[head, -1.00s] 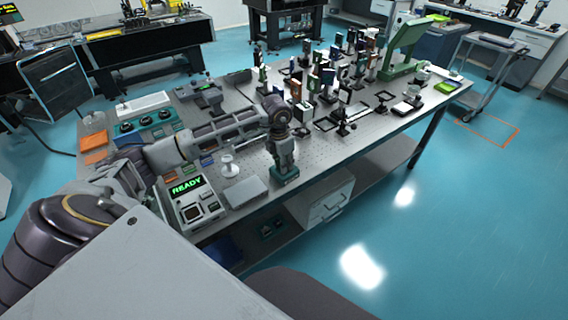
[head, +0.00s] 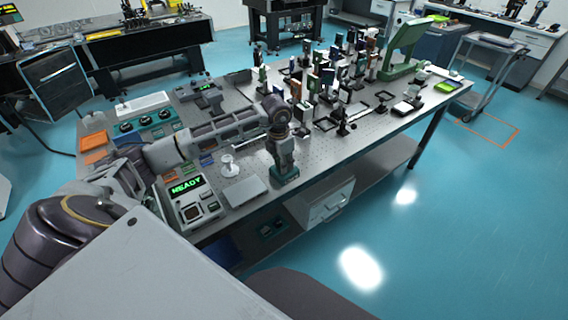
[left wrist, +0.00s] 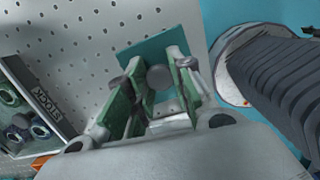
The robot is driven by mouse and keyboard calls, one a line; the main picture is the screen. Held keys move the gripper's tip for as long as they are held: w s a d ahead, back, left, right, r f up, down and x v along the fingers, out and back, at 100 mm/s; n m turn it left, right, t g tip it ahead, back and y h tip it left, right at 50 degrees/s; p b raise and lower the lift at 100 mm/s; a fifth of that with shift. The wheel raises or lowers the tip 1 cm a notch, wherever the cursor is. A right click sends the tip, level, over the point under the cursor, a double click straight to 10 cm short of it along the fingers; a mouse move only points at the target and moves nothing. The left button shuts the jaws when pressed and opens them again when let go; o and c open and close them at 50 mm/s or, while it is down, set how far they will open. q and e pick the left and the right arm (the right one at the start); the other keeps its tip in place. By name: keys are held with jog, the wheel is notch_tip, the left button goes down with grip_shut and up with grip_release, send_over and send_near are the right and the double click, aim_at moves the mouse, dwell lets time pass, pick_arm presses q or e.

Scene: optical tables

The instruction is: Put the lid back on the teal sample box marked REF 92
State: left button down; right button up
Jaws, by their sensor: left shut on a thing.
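My left gripper (head: 284,155) points down over the front edge area of the perforated table, with its arm coming in from the left. In the left wrist view its green fingers (left wrist: 155,95) are closed around a grey round knob (left wrist: 158,77). A flat teal square surface (left wrist: 150,47) lies directly behind the knob. In the head view a teal piece (head: 287,179) shows at the fingertips, close to the tabletop. The fingers hide much of it. I cannot tell lid from box here, nor whether they touch, and no REF 92 marking is readable. My right gripper is not in view.
A white spool-like stand (head: 229,165) and a flat grey box (head: 246,190) stand left of the gripper, beside a device reading READY (head: 190,203). A tray marked STOCK (left wrist: 40,105) shows in the wrist view. Many optical mounts (head: 330,85) crowd the table behind.

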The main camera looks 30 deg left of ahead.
pick_arm(q)
jog(key=c, duration=1.2)
grip_release()
jog(key=shift+o, duration=0.2)
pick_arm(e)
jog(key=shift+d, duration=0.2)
pick_arm(q)
jog(key=shift+o, duration=0.3)
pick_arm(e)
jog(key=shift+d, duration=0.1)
pick_arm(q)
jog(key=o, duration=0.4)
jog(key=shift+r, duration=0.1)
jog(key=shift+r, duration=0.15)
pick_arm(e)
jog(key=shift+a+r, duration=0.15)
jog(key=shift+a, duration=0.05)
